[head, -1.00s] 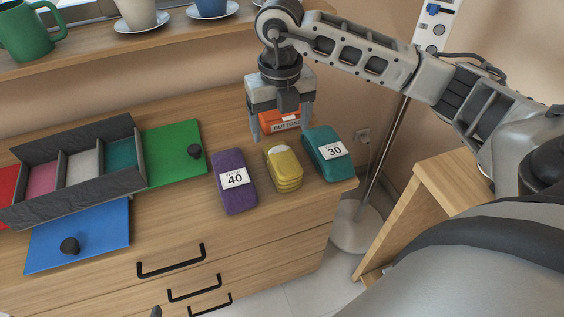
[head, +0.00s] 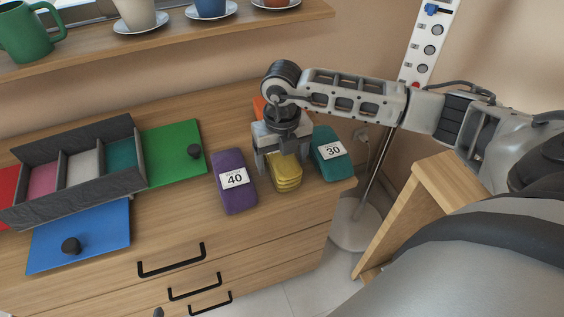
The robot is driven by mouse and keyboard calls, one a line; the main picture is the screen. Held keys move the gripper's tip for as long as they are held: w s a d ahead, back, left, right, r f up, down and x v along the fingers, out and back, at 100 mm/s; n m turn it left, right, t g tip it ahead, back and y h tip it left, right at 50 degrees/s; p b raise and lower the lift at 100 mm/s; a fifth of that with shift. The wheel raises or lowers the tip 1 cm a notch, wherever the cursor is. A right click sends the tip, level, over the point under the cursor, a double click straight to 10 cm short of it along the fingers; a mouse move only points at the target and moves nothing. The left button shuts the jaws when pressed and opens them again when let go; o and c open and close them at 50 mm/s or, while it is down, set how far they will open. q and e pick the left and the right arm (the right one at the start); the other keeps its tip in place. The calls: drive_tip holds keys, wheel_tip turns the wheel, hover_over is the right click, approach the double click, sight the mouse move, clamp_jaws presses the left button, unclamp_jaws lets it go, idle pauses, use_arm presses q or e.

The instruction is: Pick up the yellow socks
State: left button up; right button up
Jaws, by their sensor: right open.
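The yellow socks (head: 287,182) lie as a folded bundle on the wooden dresser top, between a purple bundle and a teal bundle. My right gripper (head: 283,168) is open and points down over the far part of the yellow socks, with one finger on the purple side and the other on the teal side. The gripper hides the far end of the socks. I cannot tell whether the fingers touch them.
The purple bundle (head: 234,196) marked 40 and the teal bundle (head: 328,146) marked 30 sit close on either side. An orange box (head: 259,104) is partly hidden behind my gripper. A divided grey tray (head: 128,179) with coloured lids stands left. A shelf with cups (head: 180,34) is above.

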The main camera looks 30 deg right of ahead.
drive_tip(key=c, duration=1.1)
drive_tip(key=shift+c, duration=0.2)
drive_tip(key=shift+r, duration=0.15)
drive_tip(key=shift+r, duration=0.25)
wheel_tip(320, 180, up, 2)
drive_tip(key=shift+r+b, duration=0.1)
drive_tip(key=shift+b, duration=0.2)
drive_tip(key=s+a+r, duration=0.1)
drive_tip(key=a+r, duration=0.1)
drive_tip(key=r, duration=0.1)
drive_tip(key=s+a+r, duration=0.1)
drive_tip(key=r, duration=0.1)
drive_tip(key=shift+s+a+r, duration=0.15)
drive_tip(key=shift+s, duration=0.2)
drive_tip(key=s+a+r, duration=0.4)
drive_tip(key=s+a, duration=0.2)
drive_tip(key=a, duration=0.1)
drive_tip(key=shift+s+a+r, duration=0.15)
drive_tip(key=shift+s+r, duration=0.1)
drive_tip(key=shift+r, duration=0.15)
